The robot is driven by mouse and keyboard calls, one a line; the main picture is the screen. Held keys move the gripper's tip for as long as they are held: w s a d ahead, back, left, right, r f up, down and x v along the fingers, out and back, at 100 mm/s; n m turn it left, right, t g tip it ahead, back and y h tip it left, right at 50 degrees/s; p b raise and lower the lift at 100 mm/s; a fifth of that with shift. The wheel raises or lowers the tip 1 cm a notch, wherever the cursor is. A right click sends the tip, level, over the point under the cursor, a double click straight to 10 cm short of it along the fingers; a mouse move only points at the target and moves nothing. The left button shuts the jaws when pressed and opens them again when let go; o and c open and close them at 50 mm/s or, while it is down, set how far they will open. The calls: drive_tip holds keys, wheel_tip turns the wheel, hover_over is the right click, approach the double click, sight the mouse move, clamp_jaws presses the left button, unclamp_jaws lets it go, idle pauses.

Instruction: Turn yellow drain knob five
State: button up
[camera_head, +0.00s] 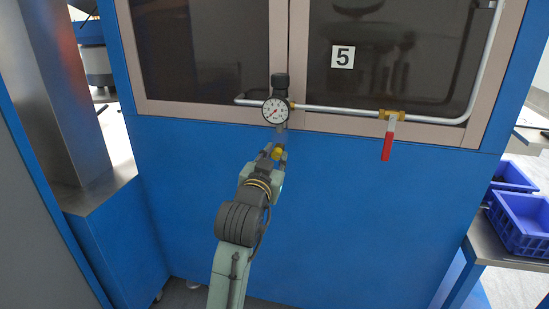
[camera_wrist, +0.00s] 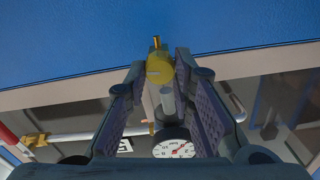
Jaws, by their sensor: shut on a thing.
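The yellow drain knob (camera_head: 277,153) hangs below the round pressure gauge (camera_head: 275,110), in front of the blue cabinet panel. In the wrist view the knob (camera_wrist: 160,68) sits between the tips of my gripper (camera_wrist: 160,72), with a brass stub pointing out past it. My gripper (camera_head: 274,152) reaches up from below and is shut on the knob. The fingers hide part of the knob's sides. The number 5 label (camera_head: 342,57) is on the dark window above and to the right of the gauge.
A metal pipe (camera_head: 340,109) runs right from the gauge to a brass valve with a red lever (camera_head: 388,141) hanging down. Blue bins (camera_head: 522,222) stand on a metal table at the right. The blue panel (camera_head: 350,200) around my arm is clear.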

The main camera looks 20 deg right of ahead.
clamp_jaws()
drive_tip(key=shift+f+m+b, duration=0.15)
drive_tip(key=shift+m+b, duration=0.35)
drive_tip(key=shift+m, duration=0.1)
drive_tip(key=shift+m+b, duration=0.3)
drive_tip(key=shift+m, duration=0.6)
drive_tip(key=o, duration=0.8)
unclamp_jaws()
drive_tip(key=shift+o, duration=0.2)
drive_tip(key=shift+s, duration=0.1)
drive_tip(key=v, duration=0.7)
drive_tip(key=shift+a, duration=0.15)
